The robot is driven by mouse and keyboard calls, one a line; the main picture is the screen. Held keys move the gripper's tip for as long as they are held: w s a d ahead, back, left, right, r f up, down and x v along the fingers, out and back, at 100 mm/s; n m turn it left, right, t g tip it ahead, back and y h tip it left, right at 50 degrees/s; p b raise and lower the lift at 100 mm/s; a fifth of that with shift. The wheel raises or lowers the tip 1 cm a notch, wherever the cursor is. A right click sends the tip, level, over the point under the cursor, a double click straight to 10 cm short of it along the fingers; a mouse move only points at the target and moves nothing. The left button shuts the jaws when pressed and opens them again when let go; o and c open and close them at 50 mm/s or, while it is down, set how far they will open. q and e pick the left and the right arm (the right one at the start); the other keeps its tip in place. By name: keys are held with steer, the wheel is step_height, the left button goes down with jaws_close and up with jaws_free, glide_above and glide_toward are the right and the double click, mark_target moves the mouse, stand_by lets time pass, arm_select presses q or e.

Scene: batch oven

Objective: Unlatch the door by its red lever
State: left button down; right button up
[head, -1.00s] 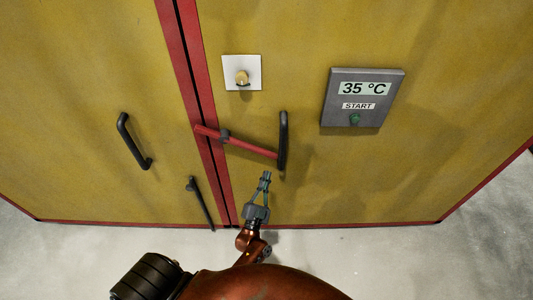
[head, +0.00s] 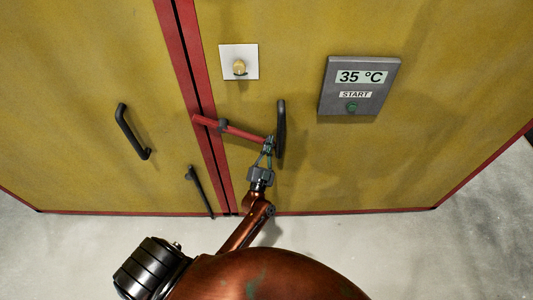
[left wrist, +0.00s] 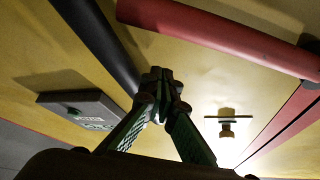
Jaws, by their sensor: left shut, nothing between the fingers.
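The red lever (head: 241,131) lies across the seam of the yellow double door (head: 300,185), sloping down to the right from its dark pivot bracket (head: 223,125). My left gripper (head: 268,144) is shut and empty, with its fingertips at the lever's right end in the head view, partly covering it. In the left wrist view the closed fingertips (left wrist: 160,82) show just below the red lever (left wrist: 215,35), with a visible gap; contact cannot be told. The right gripper is not in view.
A black upright handle (head: 281,120) stands right beside the lever's end and my fingertips. A second handle (head: 132,132) is on the left door, with a dark bar (head: 199,190) lower down. A white plate with a brass knob (head: 239,66) and a grey control panel (head: 360,88) sit higher.

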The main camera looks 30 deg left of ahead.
arm_select(q)
steer(key=a+f, duration=0.2)
steer(key=f, duration=0.1)
steer(key=shift+w+a+f+b, duration=0.1)
steer(key=shift+a+b, duration=0.05)
steer(key=shift+b, duration=0.2)
